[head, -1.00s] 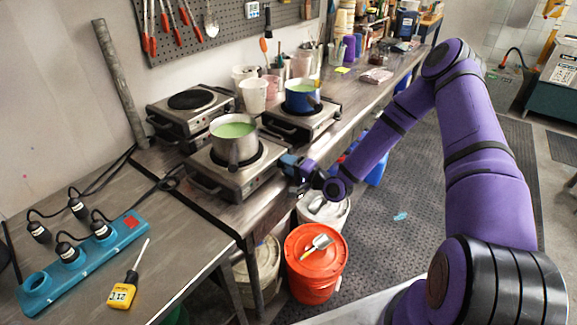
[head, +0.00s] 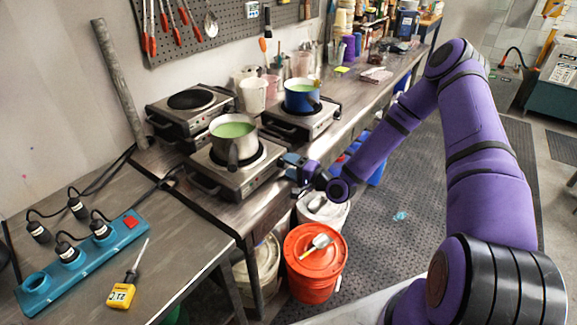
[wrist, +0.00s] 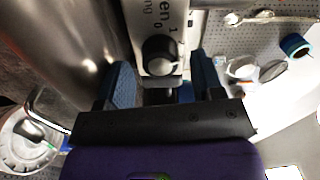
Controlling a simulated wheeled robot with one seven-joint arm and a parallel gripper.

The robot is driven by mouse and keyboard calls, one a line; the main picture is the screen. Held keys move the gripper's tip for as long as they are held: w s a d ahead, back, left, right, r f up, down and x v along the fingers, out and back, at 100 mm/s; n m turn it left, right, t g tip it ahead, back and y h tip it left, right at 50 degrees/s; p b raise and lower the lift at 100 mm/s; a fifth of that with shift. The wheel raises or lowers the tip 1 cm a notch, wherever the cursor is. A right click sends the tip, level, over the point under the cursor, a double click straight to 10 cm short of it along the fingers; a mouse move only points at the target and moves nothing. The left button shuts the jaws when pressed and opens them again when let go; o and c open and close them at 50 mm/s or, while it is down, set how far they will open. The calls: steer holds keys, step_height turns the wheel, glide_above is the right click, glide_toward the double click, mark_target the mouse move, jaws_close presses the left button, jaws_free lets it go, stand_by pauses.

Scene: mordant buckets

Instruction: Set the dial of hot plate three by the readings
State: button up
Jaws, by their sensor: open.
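In the head view my gripper (head: 296,168) is at the right front corner of the nearest hot plate (head: 212,188), which carries a steel pot (head: 226,148) of green liquid. In the wrist view a round dark dial (wrist: 160,56) on a pale panel lies between the two blue fingers of my open gripper (wrist: 162,84). The printed digits 1 and 0 show above it. Contact with the dial cannot be told. A yellow thermometer (head: 121,294) lies on the left bench; its reading is too small to be sure of.
Another hot plate (head: 318,122) holds a blue pot (head: 300,97) of green liquid; a third (head: 166,122) is bare. A teal power strip (head: 80,266) lies left. Below the bench edge are an orange-lidded bucket (head: 313,275) and a white bucket (head: 326,211).

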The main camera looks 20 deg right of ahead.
steer(key=v, duration=1)
steer(key=shift+w, duration=0.1)
